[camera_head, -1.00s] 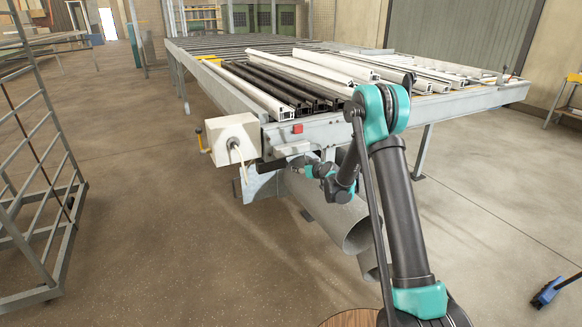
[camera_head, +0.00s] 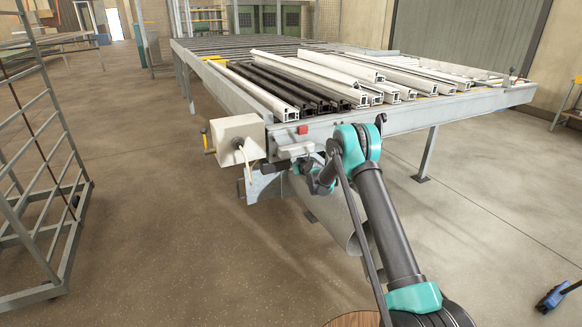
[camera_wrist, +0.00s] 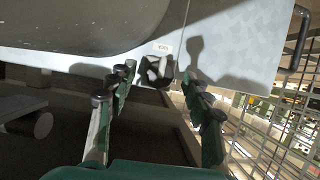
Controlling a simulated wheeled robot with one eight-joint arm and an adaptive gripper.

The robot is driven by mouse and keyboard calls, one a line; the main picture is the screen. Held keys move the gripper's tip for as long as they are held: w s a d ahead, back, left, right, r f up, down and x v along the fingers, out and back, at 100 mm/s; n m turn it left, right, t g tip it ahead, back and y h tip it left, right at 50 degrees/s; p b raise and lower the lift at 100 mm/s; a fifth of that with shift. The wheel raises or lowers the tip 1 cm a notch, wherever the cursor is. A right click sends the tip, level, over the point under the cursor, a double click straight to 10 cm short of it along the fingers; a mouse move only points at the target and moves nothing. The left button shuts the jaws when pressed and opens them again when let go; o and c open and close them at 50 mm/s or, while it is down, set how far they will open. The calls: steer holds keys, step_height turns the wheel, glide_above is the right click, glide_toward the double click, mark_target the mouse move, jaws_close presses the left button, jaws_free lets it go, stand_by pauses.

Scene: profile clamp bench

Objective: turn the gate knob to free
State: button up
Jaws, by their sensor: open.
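In the wrist view, the small dark gate knob (camera_wrist: 158,70) sits on a pale grey metal face, under a small white label whose lettering is too small to read. My gripper (camera_wrist: 158,76) is open. One finger stands left of the knob and one right of it, with gaps on both sides. I cannot tell how far the fingertips are from the face. In the head view, my arm reaches under the front end of the roller bench (camera_head: 345,122). The knob cannot be made out there.
A white box (camera_head: 238,138) with a cable hangs on the bench's front left corner. White and black profiles (camera_head: 290,92) lie on top. A wire rack (camera_head: 45,180) stands at left. Floor between is clear.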

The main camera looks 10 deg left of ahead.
steer(key=shift+w+a+f, duration=0.15)
steer(key=shift+w+a, duration=0.1)
steer(key=shift+w, duration=0.05)
steer(key=c, duration=1.1)
steer(key=shift+c, duration=0.2)
steer(key=shift+s+a+f+n+t+h, duration=0.1)
steer(key=shift+n+t+h, duration=0.75)
steer(key=shift+n, duration=1.4)
steer(key=shift+s+a+f+n+t+h, duration=0.15)
steer(key=shift+n+t+h, duration=0.2)
steer(key=shift+n+t, duration=1.4)
steer(key=shift+a+f+n+t+h, duration=0.1)
steer(key=shift+n+t+h, duration=0.5)
steer(key=shift+n, duration=2.1)
steer(key=shift+d, duration=0.1)
